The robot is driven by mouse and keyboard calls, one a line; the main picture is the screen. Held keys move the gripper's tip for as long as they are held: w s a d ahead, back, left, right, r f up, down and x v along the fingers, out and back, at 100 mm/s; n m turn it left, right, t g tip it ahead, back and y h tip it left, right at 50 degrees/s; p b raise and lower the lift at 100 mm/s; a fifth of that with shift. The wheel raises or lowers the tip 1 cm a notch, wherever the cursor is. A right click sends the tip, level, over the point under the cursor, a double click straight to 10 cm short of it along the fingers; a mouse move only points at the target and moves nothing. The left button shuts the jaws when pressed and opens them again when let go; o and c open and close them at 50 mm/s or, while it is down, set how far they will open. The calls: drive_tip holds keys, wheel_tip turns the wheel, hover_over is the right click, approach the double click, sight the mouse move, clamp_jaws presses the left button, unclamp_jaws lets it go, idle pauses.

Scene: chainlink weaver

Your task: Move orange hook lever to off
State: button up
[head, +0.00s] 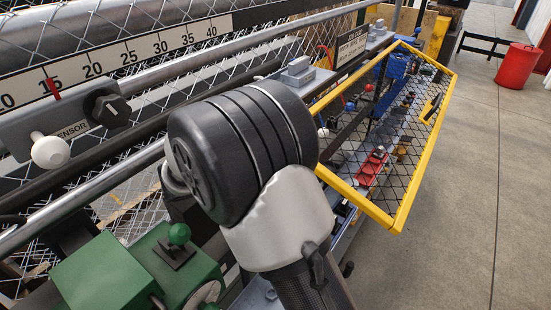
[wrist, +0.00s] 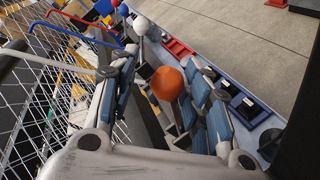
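The orange round knob (wrist: 167,83), which I take to be the end of the orange hook lever, shows in the wrist view between the two fingers of my gripper (wrist: 162,72). The fingers, with blue-grey pads, are spread apart. A gap shows on the knob's left; on its right the knob appears close to the finger, and I cannot tell whether they touch. The lever's shaft and any on/off marks are hidden. In the head view my arm covers this area, and neither my gripper nor the orange knob can be made out.
A yellow-framed mesh guard (head: 398,222) stands open on the right. A green block with a green knob (head: 179,234) and a white-knobbed sensor lever (head: 50,152) are at left. In the wrist view, blue (wrist: 72,32) and red (wrist: 84,16) bars are near.

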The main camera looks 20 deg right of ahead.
drive_tip(key=shift+a, duration=0.1)
idle(0.3)
drive_tip(key=v, duration=1.2)
drive_tip(key=shift+s+r, duration=0.1)
